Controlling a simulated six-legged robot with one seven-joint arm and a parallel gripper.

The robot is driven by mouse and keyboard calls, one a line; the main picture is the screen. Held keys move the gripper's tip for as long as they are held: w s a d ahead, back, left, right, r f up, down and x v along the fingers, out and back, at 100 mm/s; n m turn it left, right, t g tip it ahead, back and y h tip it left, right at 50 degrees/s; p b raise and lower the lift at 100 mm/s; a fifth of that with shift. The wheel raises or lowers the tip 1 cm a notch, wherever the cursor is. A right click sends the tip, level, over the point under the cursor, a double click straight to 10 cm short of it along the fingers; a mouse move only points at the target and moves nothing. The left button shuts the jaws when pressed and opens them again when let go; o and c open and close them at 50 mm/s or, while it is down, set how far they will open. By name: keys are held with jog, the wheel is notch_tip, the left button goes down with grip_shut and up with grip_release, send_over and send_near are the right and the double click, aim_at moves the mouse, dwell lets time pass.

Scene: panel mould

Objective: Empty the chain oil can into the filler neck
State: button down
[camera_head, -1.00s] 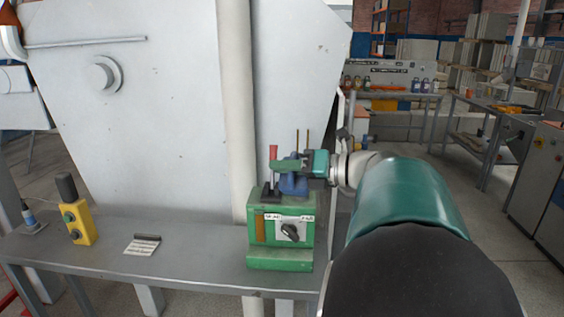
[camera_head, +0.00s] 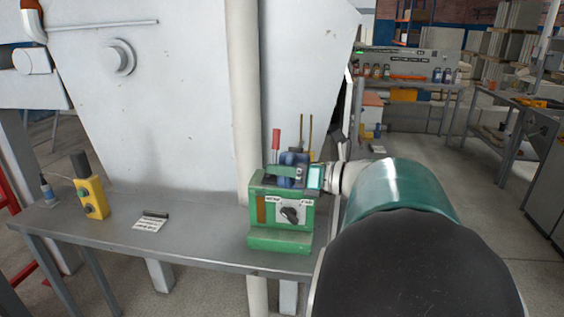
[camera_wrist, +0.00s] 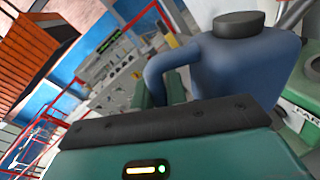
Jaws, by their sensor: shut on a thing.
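The blue oil can (camera_head: 293,158) is at the top of a green unit (camera_head: 281,240) on the grey bench. My gripper (camera_head: 294,172) is shut on it, coming from the right. In the wrist view the can (camera_wrist: 250,70) shows its dark cap (camera_wrist: 238,24) and a looped handle on the left, with a green finger (camera_wrist: 160,90) at the handle. The background leans strongly there while the can looks square to the view; its true tilt is hard to tell. Its spout and any liquid do not show. I cannot make out the filler neck.
A red-handled lever (camera_head: 276,140) and two thin brown rods (camera_head: 302,128) stand up close to the can. A pale post (camera_head: 243,110) rises behind the unit. A yellow control box (camera_head: 93,197) and a small label stand (camera_head: 151,220) are on the bench's left; bare bench lies between.

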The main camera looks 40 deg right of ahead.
notch_tip(320, 180, down, 7)
jog(key=n, duration=0.4)
jog(key=shift+w+d+t, duration=0.15)
jog(key=shift+d+t, duration=0.1)
jog(key=shift+t, duration=0.15)
